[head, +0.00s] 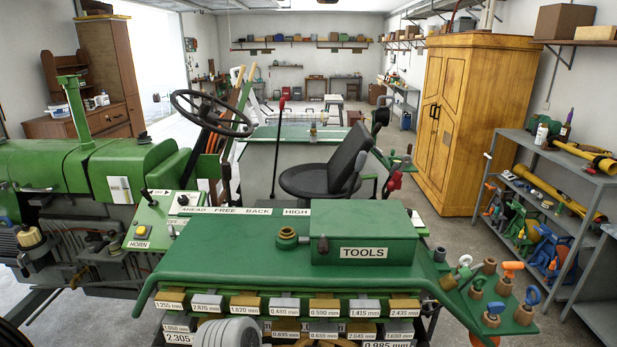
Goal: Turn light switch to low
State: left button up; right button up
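The green vintage tractor fills the left and middle of the head view. Its control panel (160,222) lies below the steering wheel (211,113). A round black knob (183,200) sits on a small white plate on this panel; it may be the light switch, but its markings are too small to read. A black lever (146,197) stands left of it. A yellow button (141,231) sits above the label HORN. Neither of my grippers can be made out in this view.
A green TOOLS box (363,238) stands on the green fender (240,245), beside the black seat (327,170). Labelled blocks hang along the fender's front. A wooden cabinet (467,110) and a grey shelf (560,160) stand at right. Floor (455,232) is clear between tractor and shelf.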

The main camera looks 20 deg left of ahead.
aim_at(183, 199)
jog(key=u, duration=2.35)
jog(key=k, duration=1)
jog(key=u, duration=1.1)
jog(key=i, duration=2.15)
jog(key=z, duration=0.55)
jog(key=i, duration=2.1)
jog(key=z, duration=1.65)
jog(key=i, duration=1.05)
jog(key=z, duration=1.1)
